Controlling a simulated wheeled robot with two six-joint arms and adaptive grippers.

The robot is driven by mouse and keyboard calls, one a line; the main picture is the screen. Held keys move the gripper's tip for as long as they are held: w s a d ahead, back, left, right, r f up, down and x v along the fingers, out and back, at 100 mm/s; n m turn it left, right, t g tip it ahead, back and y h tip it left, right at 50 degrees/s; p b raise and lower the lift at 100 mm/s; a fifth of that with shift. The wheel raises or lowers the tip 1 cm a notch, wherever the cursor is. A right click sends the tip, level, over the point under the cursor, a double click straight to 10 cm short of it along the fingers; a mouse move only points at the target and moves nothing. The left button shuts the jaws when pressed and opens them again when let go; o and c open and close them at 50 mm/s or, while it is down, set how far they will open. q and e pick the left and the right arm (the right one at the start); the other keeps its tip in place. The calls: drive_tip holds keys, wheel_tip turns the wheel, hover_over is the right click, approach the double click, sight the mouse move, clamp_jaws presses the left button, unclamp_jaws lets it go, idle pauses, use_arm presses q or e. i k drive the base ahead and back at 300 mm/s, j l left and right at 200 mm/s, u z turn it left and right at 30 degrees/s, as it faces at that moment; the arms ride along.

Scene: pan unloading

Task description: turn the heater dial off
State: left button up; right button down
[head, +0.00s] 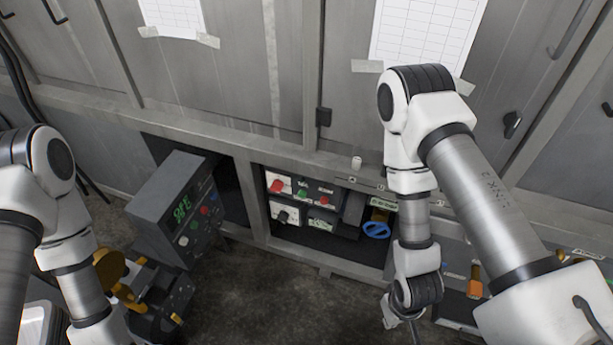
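A black rotary dial (283,216) sits on a pale control box in the open bay below the cabinet doors, at the middle of the head view. It may be the heater dial, but its label and setting are too small to read. My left arm comes in at the left edge and runs down out of the picture; its gripper is not in view. My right arm reaches in from the right, with its wrist low in front of the bay. Neither arm touches the dial.
Above the dial are a red button (277,186) and a green one (302,194). A blue handwheel (376,230) is to the right. A grey box with a green display (181,211) juts out at left, above black-and-gold equipment (150,300). Clear floor (270,290) lies below the bay.

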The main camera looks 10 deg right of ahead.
sight(282, 216)
drive_tip(key=l+z, duration=0.3)
drive_tip(key=z, duration=0.2)
drive_tip(key=l+z, duration=0.25)
drive_tip(key=z, duration=0.25)
drive_tip(key=i, duration=0.05)
